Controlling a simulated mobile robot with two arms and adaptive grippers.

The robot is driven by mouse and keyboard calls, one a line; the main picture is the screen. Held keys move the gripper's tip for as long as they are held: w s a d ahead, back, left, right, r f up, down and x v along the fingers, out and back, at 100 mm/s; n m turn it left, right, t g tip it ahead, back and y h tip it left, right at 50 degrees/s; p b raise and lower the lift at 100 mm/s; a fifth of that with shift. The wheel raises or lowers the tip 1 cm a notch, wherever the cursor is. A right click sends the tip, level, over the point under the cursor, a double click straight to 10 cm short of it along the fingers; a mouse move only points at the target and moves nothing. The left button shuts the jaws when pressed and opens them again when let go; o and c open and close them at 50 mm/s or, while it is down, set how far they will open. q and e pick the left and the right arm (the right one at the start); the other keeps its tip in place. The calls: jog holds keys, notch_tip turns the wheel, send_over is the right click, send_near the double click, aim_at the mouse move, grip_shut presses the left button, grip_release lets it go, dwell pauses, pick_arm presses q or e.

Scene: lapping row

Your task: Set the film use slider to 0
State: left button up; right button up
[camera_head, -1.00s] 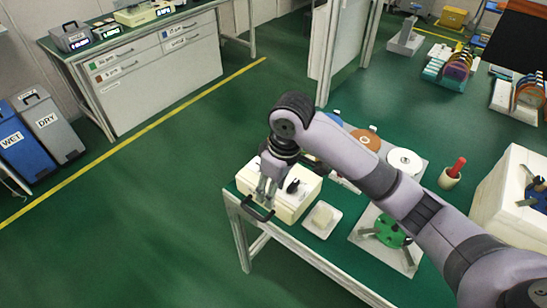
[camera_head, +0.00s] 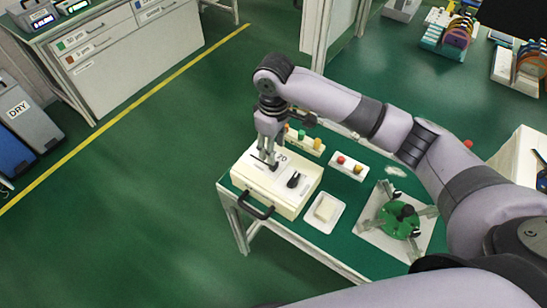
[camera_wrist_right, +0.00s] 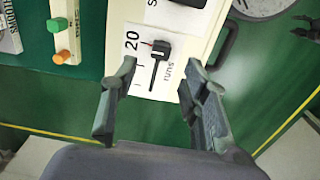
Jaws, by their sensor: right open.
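The cream box (camera_head: 300,206) stands on the green-topped table in the head view. On its top is a slider with a black knob (camera_wrist_right: 161,48), seen in the right wrist view. The knob sits at the end of its track near the printed "20"; the word "runs" is printed beside the track. My right gripper (camera_head: 268,162) points down over the back left part of the box. In the right wrist view my right gripper (camera_wrist_right: 158,72) is open and empty, its fingers either side of the track. I cannot tell their height above it. My left gripper is out of view.
The box has a black front handle (camera_head: 253,206) and another black control (camera_head: 293,180). A white dish (camera_head: 324,212) and a green fixture (camera_head: 402,218) stand to the right. Strips with coloured buttons (camera_head: 351,168) lie behind. Open floor lies left of the table.

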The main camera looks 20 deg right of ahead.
notch_tip(320, 180, down, 3)
jog(key=shift+s+f, duration=0.15)
jog(key=shift+f, duration=1.45)
jog(key=c, duration=0.5)
grip_shut()
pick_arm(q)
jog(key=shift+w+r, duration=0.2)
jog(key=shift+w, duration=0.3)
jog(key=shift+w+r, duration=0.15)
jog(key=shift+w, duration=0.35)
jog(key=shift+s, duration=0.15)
